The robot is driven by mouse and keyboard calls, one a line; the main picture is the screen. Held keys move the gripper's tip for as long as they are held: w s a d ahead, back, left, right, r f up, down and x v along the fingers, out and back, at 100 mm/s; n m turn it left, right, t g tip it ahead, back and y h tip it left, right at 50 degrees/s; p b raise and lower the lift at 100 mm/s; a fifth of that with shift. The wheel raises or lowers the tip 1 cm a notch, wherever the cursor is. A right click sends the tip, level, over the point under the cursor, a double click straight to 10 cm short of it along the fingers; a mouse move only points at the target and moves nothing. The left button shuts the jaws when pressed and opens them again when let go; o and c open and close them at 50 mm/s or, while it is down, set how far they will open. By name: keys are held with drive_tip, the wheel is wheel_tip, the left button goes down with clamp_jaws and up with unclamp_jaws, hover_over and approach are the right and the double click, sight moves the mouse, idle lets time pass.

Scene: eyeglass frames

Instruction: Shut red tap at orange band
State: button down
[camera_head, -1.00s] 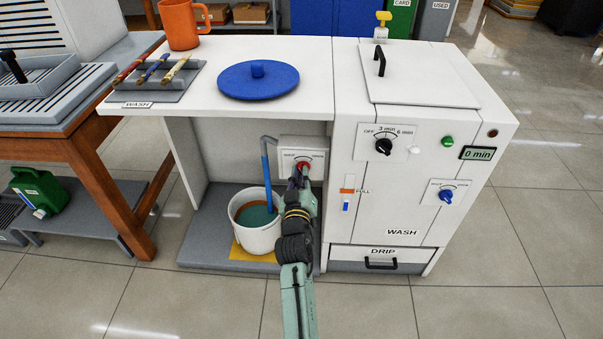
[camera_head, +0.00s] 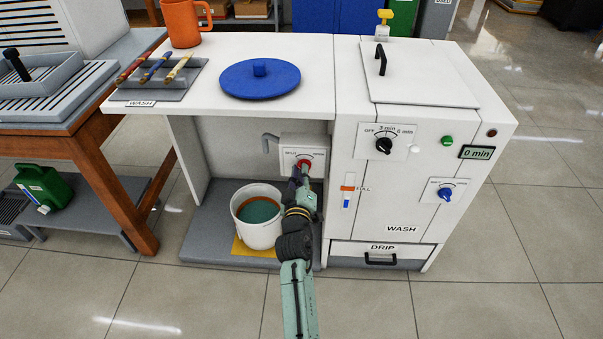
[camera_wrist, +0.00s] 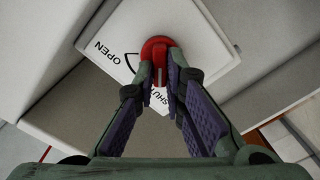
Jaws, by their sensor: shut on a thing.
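The red tap (camera_head: 304,164) sits on a white plate (camera_head: 288,153) on the wash unit. In the wrist view the red knob (camera_wrist: 157,45) is between my fingertips, with OPEN and SHUT printed on the plate around it. My gripper (camera_wrist: 160,82) is shut on the knob; its tips also show in the head view (camera_head: 300,176). A grey spout (camera_head: 266,138) left of the plate has no stream below it. Under it stands a white bucket (camera_head: 257,238) holding teal liquid (camera_head: 260,211). An orange band (camera_head: 241,202) shows inside its wall, just above the liquid.
A gauge marked FULL (camera_head: 347,200), with an orange mark, is right of my gripper. A blue dial (camera_head: 445,194) and black dial (camera_head: 384,145) are farther right. The counter (camera_head: 215,55) overhangs the bucket, with a blue lid (camera_head: 260,79) on it.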

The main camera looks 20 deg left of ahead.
drive_tip(key=c, duration=1.7)
unclamp_jaws()
drive_tip(key=shift+o, duration=0.2)
drive_tip(key=v, duration=0.7)
drive_tip(key=shift+s, duration=0.25)
